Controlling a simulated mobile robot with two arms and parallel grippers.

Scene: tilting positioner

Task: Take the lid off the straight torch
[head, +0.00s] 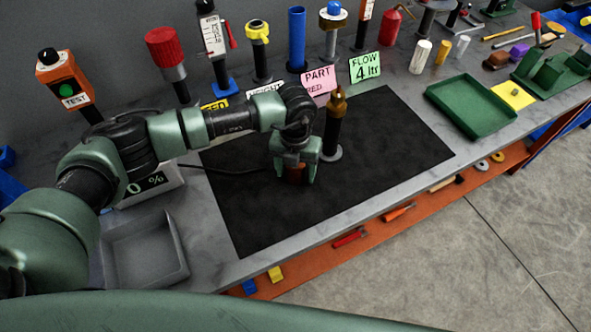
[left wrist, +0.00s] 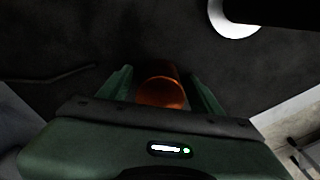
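A black upright post with a brass-coloured stepped top (head: 337,106), which looks like the straight torch, stands on a pale round base (head: 329,153) on the black mat. The round base also shows in the left wrist view (left wrist: 232,22). My left gripper (head: 296,176) points down over the mat, just left of the post and apart from its base. A copper-orange cylinder (left wrist: 160,92), perhaps the lid, sits between its fingers, which appear closed on its sides. Whether the cylinder touches the mat is hidden. My right gripper is in neither view.
The black mat (head: 400,140) is otherwise clear. A grey tray (head: 146,248) lies at the left, a green tray (head: 470,105) at the right. Several tools on stands, including a blue tube (head: 297,38), line the back. An orange shelf (head: 395,212) runs below the bench edge.

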